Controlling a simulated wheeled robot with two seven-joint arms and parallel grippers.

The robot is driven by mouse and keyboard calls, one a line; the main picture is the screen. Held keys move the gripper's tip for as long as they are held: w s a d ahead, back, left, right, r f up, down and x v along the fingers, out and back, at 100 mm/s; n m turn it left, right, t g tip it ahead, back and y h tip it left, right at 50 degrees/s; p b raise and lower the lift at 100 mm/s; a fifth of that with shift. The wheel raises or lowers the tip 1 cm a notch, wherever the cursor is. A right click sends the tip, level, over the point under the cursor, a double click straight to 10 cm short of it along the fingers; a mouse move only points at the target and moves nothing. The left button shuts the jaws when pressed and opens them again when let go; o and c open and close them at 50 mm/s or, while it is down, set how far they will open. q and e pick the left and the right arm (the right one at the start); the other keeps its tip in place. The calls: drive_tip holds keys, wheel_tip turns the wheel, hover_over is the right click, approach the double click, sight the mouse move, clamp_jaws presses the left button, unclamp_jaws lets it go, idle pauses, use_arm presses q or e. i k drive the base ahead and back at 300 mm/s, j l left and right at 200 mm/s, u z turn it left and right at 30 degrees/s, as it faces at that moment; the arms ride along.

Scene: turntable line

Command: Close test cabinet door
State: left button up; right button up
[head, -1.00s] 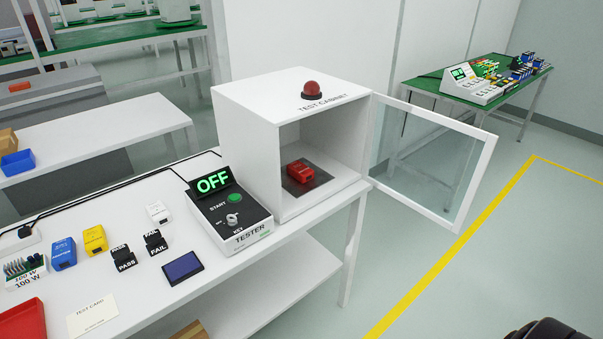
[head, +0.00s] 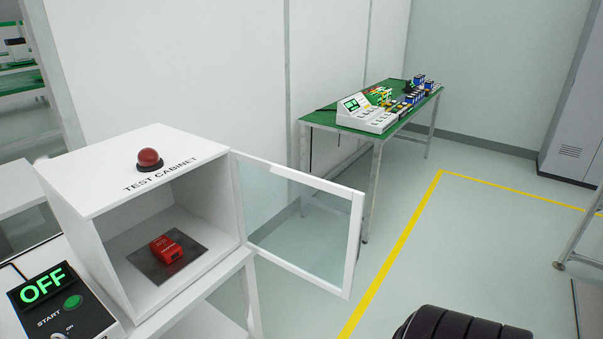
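The white test cabinet (head: 108,208) stands on the bench at the left of the head view, a red dome lamp (head: 149,159) on its top. Its door (head: 355,235), a white frame around a clear pane, is hinged at the cabinet's right front edge and stands wide open, reaching out to the right. A red unit (head: 168,247) lies on a dark plate (head: 146,266) inside. Neither gripper is in view. A dark ribbed part at the bottom right seems to be part of my own arm.
The tester (head: 76,318) with its lit OFF display stands left of the cabinet. A green-topped table (head: 352,129) with a white device stands behind the door. A yellow line (head: 395,256) crosses the floor.

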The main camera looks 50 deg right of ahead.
sight(356, 228)
drive_tip(key=l+u, duration=0.1)
drive_tip(key=l, duration=0.5)
drive_tip(key=l+u, duration=0.1)
drive_tip(key=l, duration=0.55)
drive_tip(key=k+l+u, duration=0.15)
drive_tip(key=l, duration=0.45)
drive_tip(key=l+u, duration=0.1)
drive_tip(key=l, duration=0.5)
drive_tip(key=k+l+u, duration=0.1)
drive_tip(key=l, duration=0.45)
drive_tip(key=k+l, duration=0.05)
